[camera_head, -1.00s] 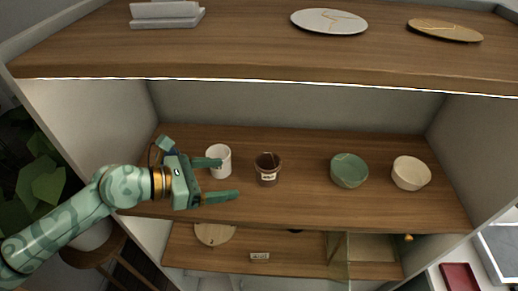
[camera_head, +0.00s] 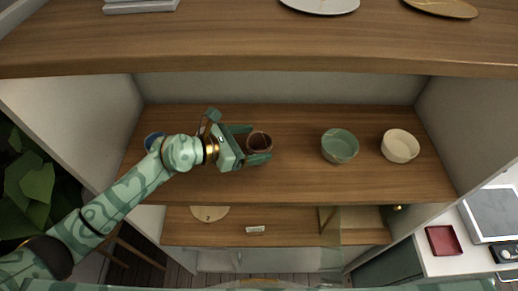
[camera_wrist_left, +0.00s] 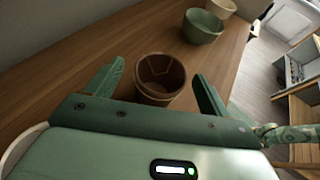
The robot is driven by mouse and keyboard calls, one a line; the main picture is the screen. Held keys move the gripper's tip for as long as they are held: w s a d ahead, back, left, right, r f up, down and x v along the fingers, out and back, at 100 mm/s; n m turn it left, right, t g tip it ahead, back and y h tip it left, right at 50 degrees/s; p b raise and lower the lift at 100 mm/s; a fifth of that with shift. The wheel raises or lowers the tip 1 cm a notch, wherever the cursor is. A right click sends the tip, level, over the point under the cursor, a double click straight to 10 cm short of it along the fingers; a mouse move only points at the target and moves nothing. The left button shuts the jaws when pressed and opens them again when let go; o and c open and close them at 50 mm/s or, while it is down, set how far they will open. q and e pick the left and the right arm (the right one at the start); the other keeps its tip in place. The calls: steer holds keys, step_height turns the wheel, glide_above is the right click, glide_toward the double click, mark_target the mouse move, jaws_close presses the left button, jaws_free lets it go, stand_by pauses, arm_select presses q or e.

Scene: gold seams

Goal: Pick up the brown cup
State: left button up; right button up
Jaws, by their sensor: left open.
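The brown cup (camera_head: 260,140) stands upright on the middle wooden shelf. It has fine gold seams, seen inside it in the left wrist view (camera_wrist_left: 160,78). My left gripper (camera_head: 259,144) is open, with one green finger on each side of the cup. Part of the cup's front is hidden by a finger in the head view. My right gripper is not in view.
A green bowl (camera_head: 340,147) and a cream bowl (camera_head: 400,147) stand to the right on the same shelf (camera_head: 300,185). A blue vessel (camera_head: 153,140) shows partly behind my left arm. The upper shelf (camera_head: 260,52) overhangs. Shelf between brown cup and green bowl is clear.

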mark_target(268, 141)
arm_select(q)
steer(key=x, duration=0.4)
steer(key=shift+d, duration=0.2)
steer(key=shift+s+a, duration=0.1)
steer(key=shift+a, duration=0.05)
steer(key=c, duration=1.2)
steer(key=shift+o, duration=0.2)
